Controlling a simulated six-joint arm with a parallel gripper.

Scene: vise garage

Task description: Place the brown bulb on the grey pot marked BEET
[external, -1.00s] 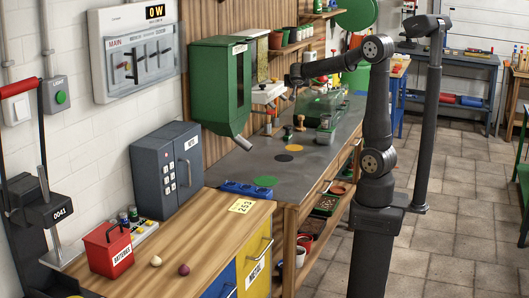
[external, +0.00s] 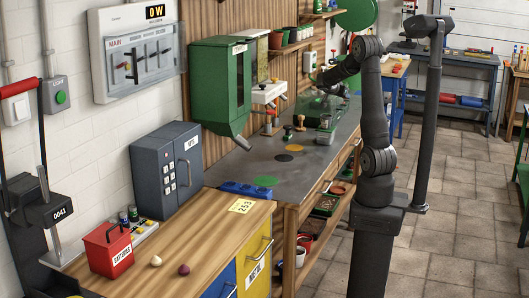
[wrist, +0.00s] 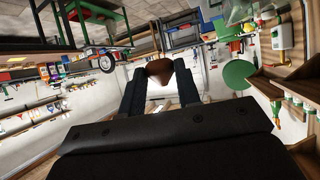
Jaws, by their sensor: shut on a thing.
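The brown bulb (wrist: 158,68) is between the two fingertips of my gripper (wrist: 160,76) in the wrist view, and the jaws are shut on it. In the external view my gripper is over the far part of the grey workbench (external: 232,166), near the wall. The bulb cannot be made out there. I cannot pick out a grey pot marked BEET in either view. Small pots, including a reddish one (external: 276,41), stand on a wall shelf left of my arm, too small to read.
A pale bulb (external: 156,261) and a purple bulb (external: 184,269) lie on the wooden counter beside a red box (external: 108,252). A green dispenser (external: 219,85) hangs on the wall. Bottles and stamp-like items stand on the bench near my gripper. The bench's near end is mostly clear.

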